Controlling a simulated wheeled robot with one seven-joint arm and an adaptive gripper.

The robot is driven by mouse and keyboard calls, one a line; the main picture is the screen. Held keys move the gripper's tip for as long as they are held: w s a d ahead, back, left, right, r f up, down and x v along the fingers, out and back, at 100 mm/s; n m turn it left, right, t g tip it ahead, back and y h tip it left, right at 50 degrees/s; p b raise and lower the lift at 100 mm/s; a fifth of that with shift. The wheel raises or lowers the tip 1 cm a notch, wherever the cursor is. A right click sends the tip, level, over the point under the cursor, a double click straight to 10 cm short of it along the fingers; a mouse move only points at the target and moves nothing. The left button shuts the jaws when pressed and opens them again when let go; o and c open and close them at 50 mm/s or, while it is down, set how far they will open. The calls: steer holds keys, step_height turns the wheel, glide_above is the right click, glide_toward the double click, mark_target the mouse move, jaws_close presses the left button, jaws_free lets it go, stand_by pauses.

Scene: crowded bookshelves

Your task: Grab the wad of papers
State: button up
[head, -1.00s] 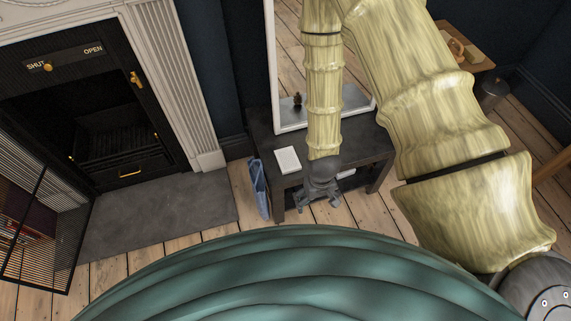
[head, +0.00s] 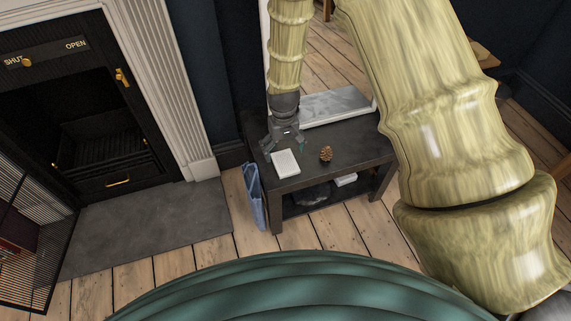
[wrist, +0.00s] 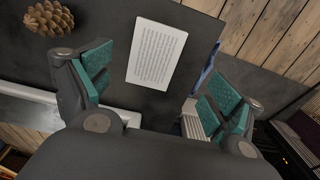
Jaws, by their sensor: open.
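The wad of papers (head: 286,162) is a small white stack with printed lines, lying flat on the left end of a dark side table. In the wrist view the papers (wrist: 156,54) show between and beyond my two fingers, with nothing covering them. My gripper (head: 284,143) is above the table, just behind the papers in the head view. In the wrist view my gripper (wrist: 165,92) has its teal-padded fingers spread wide with nothing between them. It appears apart from the papers; the exact height gap is hard to tell.
A pine cone (head: 326,153) sits on the dark table (head: 355,150), right of the papers. A framed mirror (head: 330,108) stands at the table's back. A blue cloth-like item (head: 253,195) is at the table's left side. The fireplace (head: 110,140) is farther left.

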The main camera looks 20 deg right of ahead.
mark_target(285, 163)
steer(key=shift+w+d+f+b, duration=0.1)
steer(key=shift+f+b, duration=0.05)
steer(key=shift+f, duration=1.05)
steer(key=shift+w+d+f+b, duration=0.1)
steer(key=shift+d+f+b, duration=0.1)
steer(key=shift+f, duration=0.95)
steer(key=shift+w+d+f+b, duration=0.1)
steer(key=shift+f+b, duration=0.05)
steer(key=shift+f, duration=1.05)
steer(key=c, duration=1.1)
